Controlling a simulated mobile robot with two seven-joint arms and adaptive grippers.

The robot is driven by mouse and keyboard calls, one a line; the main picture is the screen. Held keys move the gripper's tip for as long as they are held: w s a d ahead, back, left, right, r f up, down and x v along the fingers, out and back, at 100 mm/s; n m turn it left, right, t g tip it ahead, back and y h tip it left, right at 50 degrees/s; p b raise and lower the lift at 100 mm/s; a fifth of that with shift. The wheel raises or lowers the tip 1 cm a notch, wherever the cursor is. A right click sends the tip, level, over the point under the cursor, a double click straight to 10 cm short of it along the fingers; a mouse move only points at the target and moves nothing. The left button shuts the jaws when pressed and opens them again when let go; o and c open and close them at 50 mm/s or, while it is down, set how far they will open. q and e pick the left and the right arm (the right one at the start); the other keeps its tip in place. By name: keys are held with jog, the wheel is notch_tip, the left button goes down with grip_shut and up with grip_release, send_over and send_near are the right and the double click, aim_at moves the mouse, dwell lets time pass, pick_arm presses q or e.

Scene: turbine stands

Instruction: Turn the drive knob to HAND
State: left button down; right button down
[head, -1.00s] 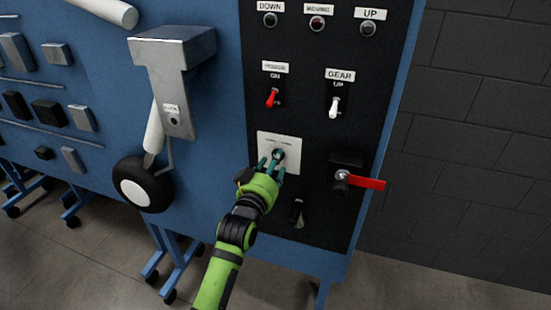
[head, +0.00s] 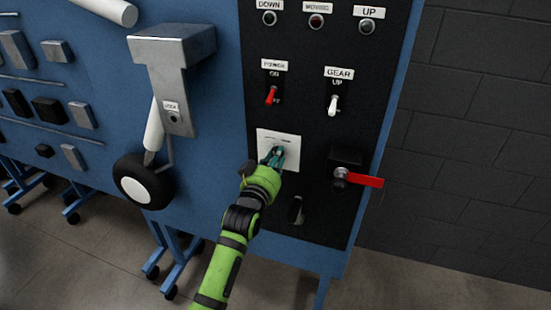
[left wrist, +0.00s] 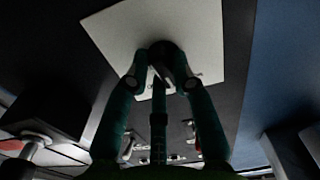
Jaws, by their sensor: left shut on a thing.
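The drive knob (left wrist: 168,58) is a small dark knob on a white square plate (head: 291,143) on the black control panel. My left gripper (head: 275,155) reaches up to the plate and is shut on the knob. In the left wrist view its two teal fingers (left wrist: 160,72) close on the knob from both sides. The fingers hide most of the knob, and the plate's lettering is too small to read, so I cannot tell its setting. My right gripper is not in view.
A red-handled lever (head: 364,180) sticks out right of the plate. A red POWER switch (head: 271,95) and a white GEAR switch (head: 334,104) sit above. A dark fitting (head: 297,210) is below. A landing-gear model with a wheel (head: 143,184) stands out at left.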

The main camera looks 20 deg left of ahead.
pick_arm(q)
jog(key=shift+m, duration=0.3)
jog(key=shift+f+m+p, duration=0.15)
jog(key=shift+m+p, duration=0.8)
jog(key=shift+m, duration=2.55)
jog(key=c, duration=1)
grip_release()
jog(key=shift+c, duration=0.2)
